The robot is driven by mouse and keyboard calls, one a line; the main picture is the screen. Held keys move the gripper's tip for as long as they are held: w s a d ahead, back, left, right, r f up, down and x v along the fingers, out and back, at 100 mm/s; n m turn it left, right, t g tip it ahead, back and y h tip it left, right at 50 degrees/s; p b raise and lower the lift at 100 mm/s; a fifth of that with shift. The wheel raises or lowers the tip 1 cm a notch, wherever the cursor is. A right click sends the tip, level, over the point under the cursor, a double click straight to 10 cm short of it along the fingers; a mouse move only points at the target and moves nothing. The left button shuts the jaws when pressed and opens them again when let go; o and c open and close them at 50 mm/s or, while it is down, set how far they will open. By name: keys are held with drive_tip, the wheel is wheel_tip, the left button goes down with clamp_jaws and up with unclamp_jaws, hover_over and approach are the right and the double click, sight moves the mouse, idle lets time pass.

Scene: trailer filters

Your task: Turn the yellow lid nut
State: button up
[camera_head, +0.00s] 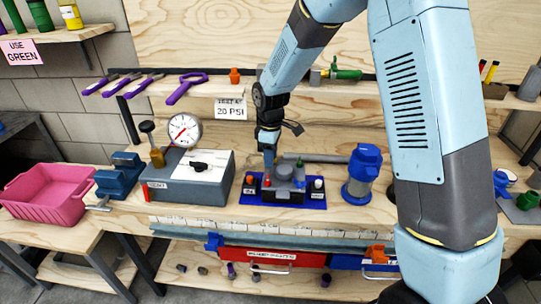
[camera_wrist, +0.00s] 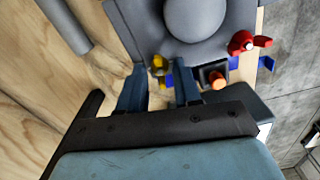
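The yellow lid nut (camera_wrist: 158,66) shows in the wrist view at the edge of a grey round-lidded housing (camera_wrist: 196,18). My gripper (camera_wrist: 160,72) points at it, with its two blue fingers apart on either side of the nut. A narrow gap seems to show between the nut and each finger, so I see no firm contact. In the head view my gripper (camera_head: 269,158) reaches down at the left back of the housing (camera_head: 284,178), which stands on a blue base (camera_head: 257,196). The yellow nut cannot be made out there.
Beside the housing are a red nut (camera_wrist: 242,42) and an orange-topped part (camera_wrist: 217,80). A grey test box (camera_head: 190,188) with a gauge (camera_head: 183,130) stands left, and a blue-capped filter (camera_head: 362,175) right. A pink basket (camera_head: 45,195) is far left.

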drive_tip(key=shift+c, duration=0.3)
clamp_jaws()
